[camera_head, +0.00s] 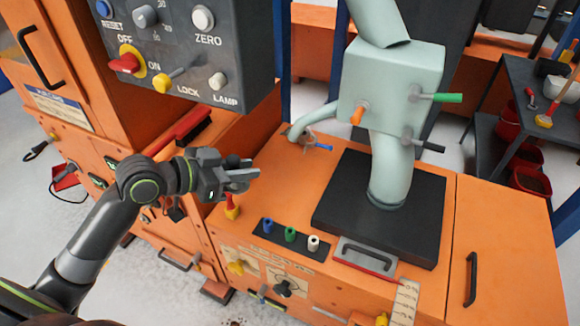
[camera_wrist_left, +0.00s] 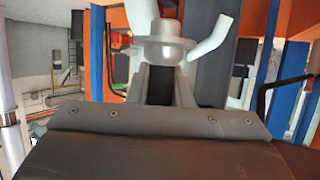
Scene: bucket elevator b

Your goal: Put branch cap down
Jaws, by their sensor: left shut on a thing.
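My left gripper (camera_head: 243,174) is shut over the left part of the orange cabinet top. In the left wrist view its dark fingers (camera_wrist_left: 168,84) close on a pale grey, round, flanged piece, which I take to be the branch cap (camera_wrist_left: 163,48). In the head view the cap is too small and too covered by the fingers to make out clearly. The pale green branch pipe (camera_head: 318,117) slopes down to the left, beyond and to the right of the gripper. A blue-handled clamp (camera_head: 322,146) sits by its lower end. My right gripper is not in view.
The orange cabinet top (camera_head: 275,160) has bare room left of the black plate (camera_head: 333,205). A dark rack (camera_head: 268,242) holds blue, green and white pieces. A red and yellow handle (camera_head: 232,206) stands below the gripper. A grey control box (camera_head: 190,45) overhangs at upper left.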

